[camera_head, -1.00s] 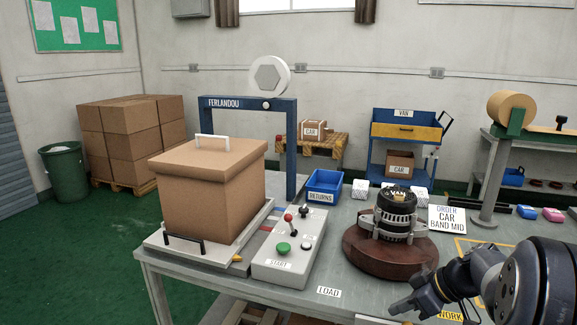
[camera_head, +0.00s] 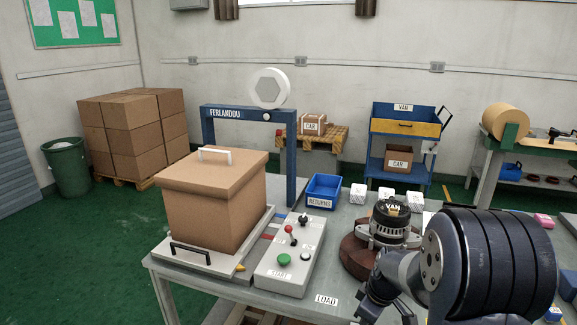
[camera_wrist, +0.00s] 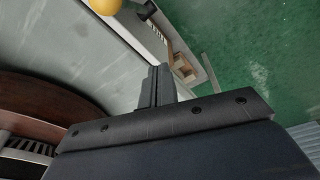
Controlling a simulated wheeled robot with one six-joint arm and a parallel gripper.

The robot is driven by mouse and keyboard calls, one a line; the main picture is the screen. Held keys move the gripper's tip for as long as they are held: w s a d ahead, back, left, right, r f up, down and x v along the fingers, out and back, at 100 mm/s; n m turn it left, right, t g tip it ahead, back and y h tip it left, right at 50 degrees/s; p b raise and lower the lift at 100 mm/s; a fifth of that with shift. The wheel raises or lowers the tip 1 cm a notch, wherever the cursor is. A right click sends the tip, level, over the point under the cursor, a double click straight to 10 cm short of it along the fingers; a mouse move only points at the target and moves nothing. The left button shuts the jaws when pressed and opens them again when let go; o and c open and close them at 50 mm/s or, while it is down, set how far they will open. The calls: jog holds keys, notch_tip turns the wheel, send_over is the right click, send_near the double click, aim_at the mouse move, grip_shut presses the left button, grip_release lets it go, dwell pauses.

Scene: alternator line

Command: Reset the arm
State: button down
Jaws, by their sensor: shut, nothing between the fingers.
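My arm fills the lower right of the head view, in front of the table. My gripper (camera_wrist: 158,78) shows in the wrist view with its two dark fingers together and nothing between them. In the head view its wrist end hangs at the table's front edge, and the fingertips are hard to make out. The alternator marked VAN (camera_head: 391,222) sits on a round brown stand (camera_head: 357,258), partly hidden behind my arm.
A control box (camera_head: 284,271) with a green START button stands left of my gripper. Beyond it are a big carton (camera_head: 215,212), a blue frame (camera_head: 291,170) and a blue RETURNS bin (camera_head: 323,191). Green floor (camera_wrist: 245,60) shows past the table edge in the wrist view.

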jog(key=shift+w+a+f+g+h, duration=0.2)
jog(key=shift+a+f+h, duration=0.1)
jog(key=shift+a+h, duration=0.3)
jog(key=shift+w+a+f+g+h, duration=0.2)
jog(key=shift+a+f+h, duration=0.2)
jog(key=shift+h, duration=0.2)
jog(key=shift+w+a+f+g+h, duration=0.1)
jog(key=shift+a+f+g+h, duration=0.15)
jog(key=shift+a+h, duration=0.35)
jog(key=shift+r, duration=0.2)
jog(key=shift+s, duration=0.1)
